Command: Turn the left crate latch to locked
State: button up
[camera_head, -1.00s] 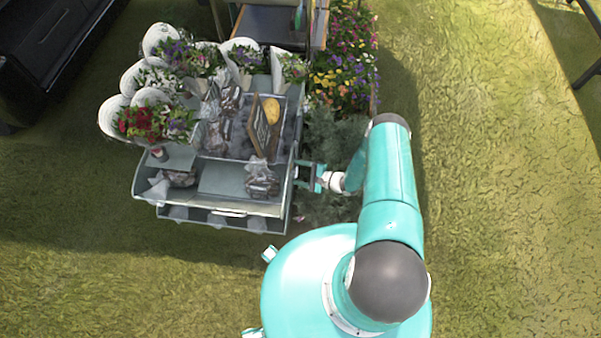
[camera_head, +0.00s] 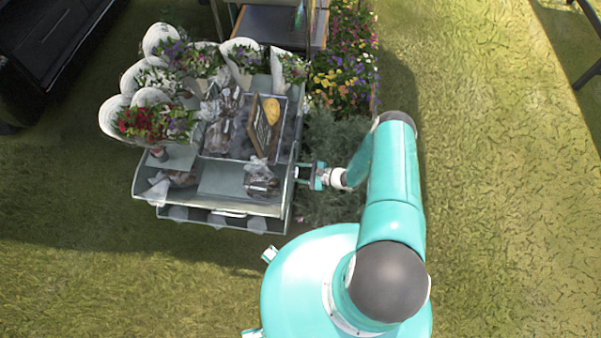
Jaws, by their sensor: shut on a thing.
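The grey crate-like cart (camera_head: 213,226) stands left of my arm, loaded with flowers and wrapped goods. My gripper (camera_head: 301,174) is at the cart's right side, level with its upper front part. Its fingers point left and are closed together at the side wall, shut on a small part there that fits the crate latch. The latch is too small and too hidden by the fingers to show its shape or which way it is turned.
Wrapped bouquets (camera_head: 150,122) fill the cart's left and back. A wooden sign (camera_head: 266,125) stands in a bin on top. A flower bed (camera_head: 343,75) and grey-green bushes (camera_head: 335,140) lie behind my gripper. Open grass (camera_head: 500,180) is on the right.

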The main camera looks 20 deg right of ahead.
jog(key=m+g, duration=0.1)
jog(key=m, duration=0.1)
jog(key=m+g, duration=0.2)
jog(key=shift+w+d+y, duration=0.15)
jog(key=shift+y, duration=0.25)
dwell(0.5)
jog(key=o, duration=1)
jog(key=shift+r, duration=0.1)
jog(key=v, duration=1.3)
jog(key=shift+d+r, duration=0.1)
jog(key=shift+d, duration=0.25)
